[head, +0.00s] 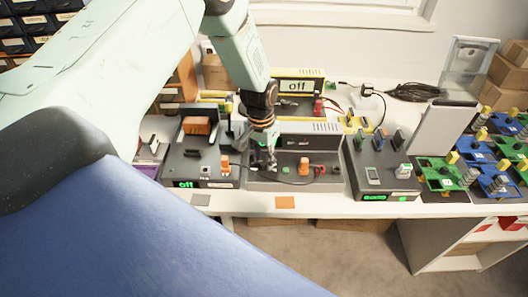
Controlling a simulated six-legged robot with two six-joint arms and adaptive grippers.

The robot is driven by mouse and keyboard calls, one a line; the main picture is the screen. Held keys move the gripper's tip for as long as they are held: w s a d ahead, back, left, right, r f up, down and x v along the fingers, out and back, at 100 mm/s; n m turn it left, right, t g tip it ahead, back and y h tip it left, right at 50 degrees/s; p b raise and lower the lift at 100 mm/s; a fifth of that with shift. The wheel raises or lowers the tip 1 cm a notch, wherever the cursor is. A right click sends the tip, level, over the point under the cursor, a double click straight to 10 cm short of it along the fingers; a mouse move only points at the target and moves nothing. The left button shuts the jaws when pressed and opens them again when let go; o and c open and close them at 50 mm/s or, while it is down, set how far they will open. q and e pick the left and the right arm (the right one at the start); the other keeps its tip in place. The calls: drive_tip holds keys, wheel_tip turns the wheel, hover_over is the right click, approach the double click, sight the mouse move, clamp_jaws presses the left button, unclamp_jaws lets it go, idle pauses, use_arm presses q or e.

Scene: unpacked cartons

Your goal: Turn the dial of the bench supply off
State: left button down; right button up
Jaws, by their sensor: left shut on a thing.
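My left arm comes in from the upper left, and its gripper (268,160) points down at the grey bench unit (320,172) in the middle of the bench, which I take for the bench supply. The gripper is shut on a small part on the left of this unit's top, seemingly its dial. The fingers mostly hide that part, so its angle cannot be told. An orange knob (304,165) stands to the right of the fingers on the same unit. My right gripper is not in view.
To the left stands a dark unit (210,170) with a green "off" display. Behind is a yellow-framed unit (297,86), also reading "off". A dark unit (380,170) with a lit green display stands to the right. Several green and blue boards (445,175) fill the bench's right end.

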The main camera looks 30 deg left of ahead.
sight(261, 160)
use_arm(q)
drive_tip(key=shift+s+n+p, duration=0.2)
drive_tip(key=shift+n+p, duration=1.1)
drive_tip(key=shift+n, duration=0.9)
drive_tip(key=shift+f, duration=0.1)
drive_tip(key=c, duration=1)
unclamp_jaws()
drive_tip(key=shift+w, duration=0.1)
drive_tip(key=r, duration=1.2)
drive_tip(key=shift+a+r, duration=0.1)
drive_tip(key=shift+a, duration=0.25)
